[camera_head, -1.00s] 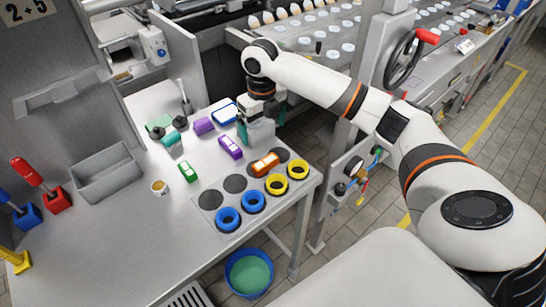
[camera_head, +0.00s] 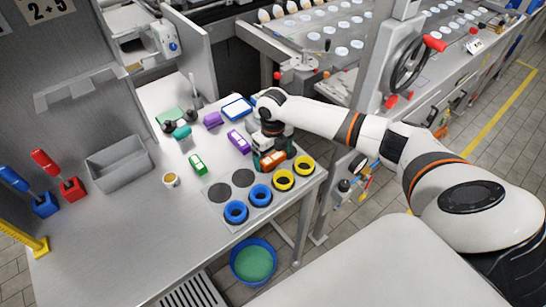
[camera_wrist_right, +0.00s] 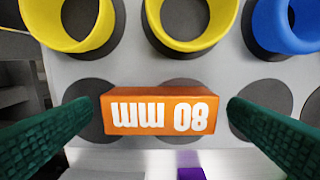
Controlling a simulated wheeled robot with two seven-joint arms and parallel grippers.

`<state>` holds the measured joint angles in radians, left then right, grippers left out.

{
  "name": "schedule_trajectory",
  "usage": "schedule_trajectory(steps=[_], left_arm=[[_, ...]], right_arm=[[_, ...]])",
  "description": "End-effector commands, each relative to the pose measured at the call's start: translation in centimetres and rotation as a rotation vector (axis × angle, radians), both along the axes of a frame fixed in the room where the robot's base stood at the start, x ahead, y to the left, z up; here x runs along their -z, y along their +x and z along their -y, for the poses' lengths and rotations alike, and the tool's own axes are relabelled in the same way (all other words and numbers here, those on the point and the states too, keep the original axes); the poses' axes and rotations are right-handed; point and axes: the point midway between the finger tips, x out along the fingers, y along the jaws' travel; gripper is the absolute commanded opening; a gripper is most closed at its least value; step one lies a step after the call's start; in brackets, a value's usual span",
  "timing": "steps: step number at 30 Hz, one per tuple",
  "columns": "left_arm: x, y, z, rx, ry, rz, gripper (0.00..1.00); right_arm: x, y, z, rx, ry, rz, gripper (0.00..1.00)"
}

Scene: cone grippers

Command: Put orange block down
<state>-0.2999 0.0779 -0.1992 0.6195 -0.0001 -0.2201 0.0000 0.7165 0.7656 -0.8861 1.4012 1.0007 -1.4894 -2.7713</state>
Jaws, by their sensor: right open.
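The orange block (camera_head: 273,159), printed "80 mm", lies on the grey mat with dark round spots (camera_head: 208,203). In the right wrist view the block (camera_wrist_right: 160,112) lies partly over dark spots, below the rings. My right gripper (camera_wrist_right: 160,106) is open, with one green finger on each side of the block and a visible gap at both ends. In the head view my right gripper (camera_head: 271,157) is low over the block and partly hides it. My left gripper is not in view.
Two yellow rings (camera_head: 283,179) and two blue rings (camera_head: 260,194) stand on the mat in front of the block. A grey bin (camera_head: 118,163) stands farther left.

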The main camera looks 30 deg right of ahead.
Motion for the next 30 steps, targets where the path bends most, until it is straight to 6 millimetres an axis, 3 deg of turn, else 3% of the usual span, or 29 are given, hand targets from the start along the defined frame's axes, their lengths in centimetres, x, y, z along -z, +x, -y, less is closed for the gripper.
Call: schedule_trajectory(steps=[7, 18, 25, 30], left_arm=[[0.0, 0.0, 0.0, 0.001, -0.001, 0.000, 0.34], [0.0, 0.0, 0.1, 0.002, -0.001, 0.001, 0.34], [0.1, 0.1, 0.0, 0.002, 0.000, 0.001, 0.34], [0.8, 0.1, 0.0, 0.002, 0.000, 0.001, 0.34]], right_arm=[[0.2, 0.0, 0.0, 0.000, -0.001, 0.000, 0.98], [0.1, 0.0, 0.0, 0.001, 0.000, 0.001, 0.40], [-0.2, 0.1, 0.0, 0.001, 0.000, 0.003, 0.40], [-2.5, 0.1, 0.1, 0.000, -0.002, 0.005, 0.40]])
